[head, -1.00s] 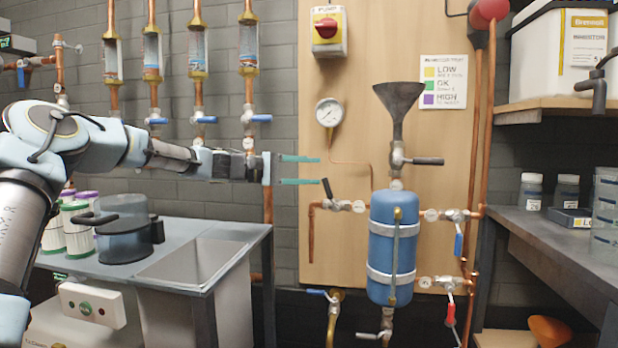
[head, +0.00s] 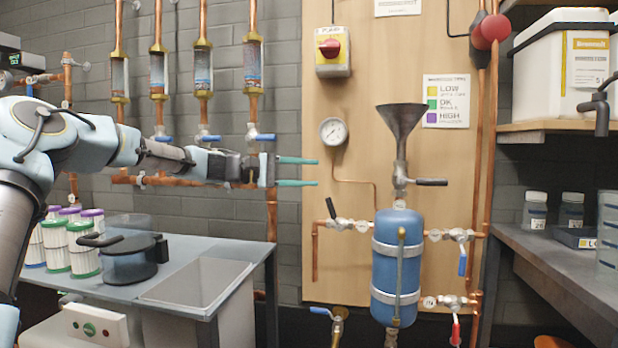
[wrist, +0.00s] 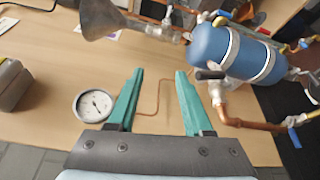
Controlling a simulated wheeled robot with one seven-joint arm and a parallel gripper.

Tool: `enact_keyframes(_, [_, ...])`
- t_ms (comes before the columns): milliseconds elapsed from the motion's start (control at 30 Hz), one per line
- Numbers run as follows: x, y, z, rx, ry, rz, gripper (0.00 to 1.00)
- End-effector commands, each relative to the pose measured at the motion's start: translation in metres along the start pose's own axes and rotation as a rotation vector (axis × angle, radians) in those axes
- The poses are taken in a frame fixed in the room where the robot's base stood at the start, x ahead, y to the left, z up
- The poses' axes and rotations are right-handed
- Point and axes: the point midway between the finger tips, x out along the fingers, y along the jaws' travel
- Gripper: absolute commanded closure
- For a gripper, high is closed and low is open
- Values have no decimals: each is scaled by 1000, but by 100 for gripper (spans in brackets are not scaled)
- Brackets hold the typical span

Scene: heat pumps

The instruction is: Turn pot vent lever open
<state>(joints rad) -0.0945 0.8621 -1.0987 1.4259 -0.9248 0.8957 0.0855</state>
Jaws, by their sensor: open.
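The blue pot (head: 398,262) is strapped upright to the wooden board, with a grey funnel (head: 401,125) above it. A black lever (head: 331,208) sits on the valve of the left side pipe and points up and to the left. Another black lever (head: 431,182) lies level under the funnel. No label shows which one is the vent. My gripper (head: 314,172) is open and empty, left of the pot and above the side-pipe lever. In the wrist view, the side-pipe lever (wrist: 209,75) appears beside the right fingertip of my gripper (wrist: 158,72); contact cannot be told.
A round gauge (head: 334,131) and thin copper tube are on the board near my gripper. A red-knob switch (head: 332,50) is higher. A shelf (head: 560,265) with jars is at right.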

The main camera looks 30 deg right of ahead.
Motion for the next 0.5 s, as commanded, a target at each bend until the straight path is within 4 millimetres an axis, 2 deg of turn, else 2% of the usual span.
enact_keyframes(500, [-14, 30, 15, 1, 1, 1, 49])
